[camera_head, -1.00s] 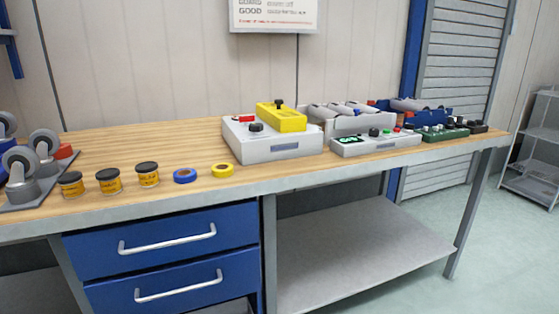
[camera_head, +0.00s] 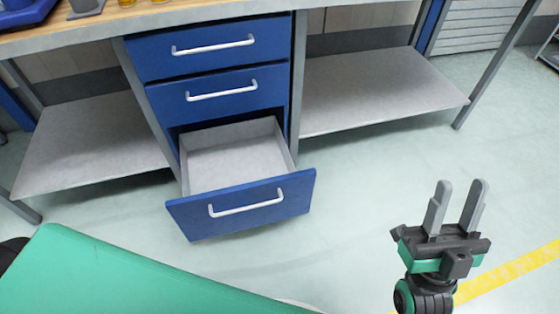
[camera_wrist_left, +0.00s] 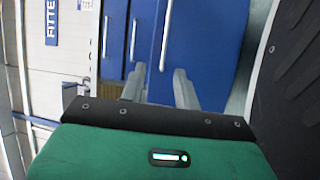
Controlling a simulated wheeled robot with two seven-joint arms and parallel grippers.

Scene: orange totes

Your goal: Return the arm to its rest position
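My right gripper (camera_head: 457,200) is at the lower right of the head view. Its two grey fingers point up, apart, with nothing between them. It is over the floor, to the right of the open drawer and apart from it. My left gripper does not show in the head view. In the left wrist view my left gripper (camera_wrist_left: 158,82) shows two grey fingers apart, with no held object visible between them. Blue drawer fronts (camera_wrist_left: 198,45) with pale handles show beyond the fingers.
The bottom blue drawer (camera_head: 285,198) stands pulled out and looks empty. Two shut drawers (camera_head: 220,45) are above it, under the workbench edge (camera_head: 200,17). A grey lower shelf (camera_head: 380,90) is to the right. The floor between drawer and right gripper is clear.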

